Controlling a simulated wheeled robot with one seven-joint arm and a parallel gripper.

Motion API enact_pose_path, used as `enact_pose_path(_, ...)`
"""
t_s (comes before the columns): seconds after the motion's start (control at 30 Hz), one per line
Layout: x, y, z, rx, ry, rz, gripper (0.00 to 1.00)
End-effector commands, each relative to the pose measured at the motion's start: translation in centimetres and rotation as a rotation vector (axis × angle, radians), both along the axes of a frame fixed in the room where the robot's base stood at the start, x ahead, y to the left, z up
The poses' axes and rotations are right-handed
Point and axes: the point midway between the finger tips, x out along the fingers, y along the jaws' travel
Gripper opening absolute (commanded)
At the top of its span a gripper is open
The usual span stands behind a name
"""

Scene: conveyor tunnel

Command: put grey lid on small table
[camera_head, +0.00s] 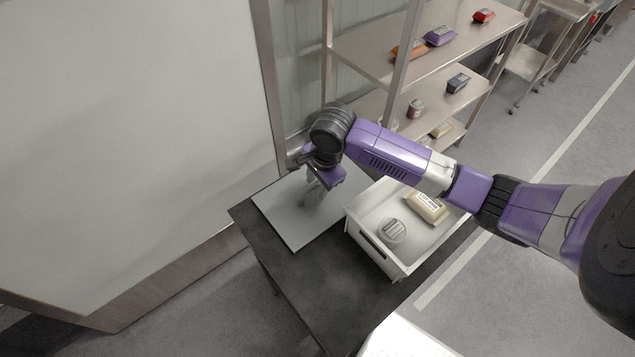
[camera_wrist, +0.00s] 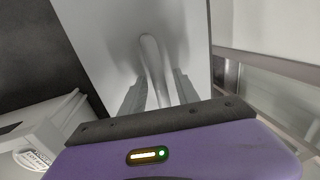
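The grey lid (camera_head: 283,217) is a flat light-grey plate. It appears to lie on the left part of the small dark table (camera_head: 318,283), beside the white crate. In the wrist view, the lid (camera_wrist: 100,45) has a rounded upright handle (camera_wrist: 150,55). My gripper (camera_head: 316,188) is over the lid in the head view. In the wrist view, my gripper's (camera_wrist: 159,92) two fingers stand apart on either side of the handle, with narrow gaps that suggest it is open. The lower handle is partly hidden by the gripper.
The white crate (camera_head: 364,245) on the table's right holds a round tin (camera_head: 392,230) and a beige pack (camera_head: 427,207). A metal shelf (camera_head: 372,52) with several goods stands behind. A large pale panel (camera_head: 130,130) is at left. The table's front is clear.

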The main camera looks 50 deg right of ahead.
Motion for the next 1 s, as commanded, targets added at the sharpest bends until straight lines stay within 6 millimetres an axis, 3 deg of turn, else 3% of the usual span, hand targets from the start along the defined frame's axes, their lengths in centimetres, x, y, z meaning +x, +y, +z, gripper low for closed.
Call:
enact_pose_path(0.27, -0.2, 0.1, 1.8, -0.001, -0.003, 0.0, 0.37)
enact_pose_path(0.7, -1.8, 0.5, 10.1, -0.002, -0.003, 0.002, 0.37)
enact_pose_path(1.0, -2.2, 0.6, 12.0, -0.001, -0.001, 0.001, 0.37)
